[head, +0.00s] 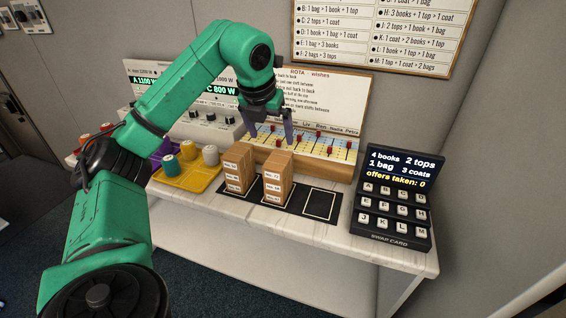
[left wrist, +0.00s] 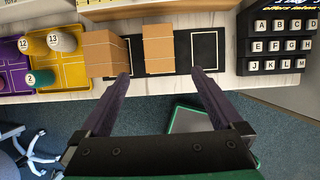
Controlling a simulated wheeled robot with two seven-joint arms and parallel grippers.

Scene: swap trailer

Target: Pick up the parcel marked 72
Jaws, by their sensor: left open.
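Two stacks of brown parcels with small white labels stand on a black mat (head: 239,203): a left stack (head: 228,179) and a right stack (head: 274,188). The top label on the right stack may read 72, but the print is too small to be sure. My left gripper (head: 269,143) is open and empty, above and behind the stacks in the head view. In the left wrist view, my left gripper's fingers (left wrist: 160,72) are spread wide, with the tops of the right stack (left wrist: 159,48) and left stack (left wrist: 106,53) beyond them. My right gripper is not in view.
The mat's right outlined space (head: 320,204) is empty. A yellow tray (head: 187,181) with several spools stands left of the stacks. A black keypad console (head: 391,203) stands at the right. A rota board (head: 310,143) with red pegs stands behind.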

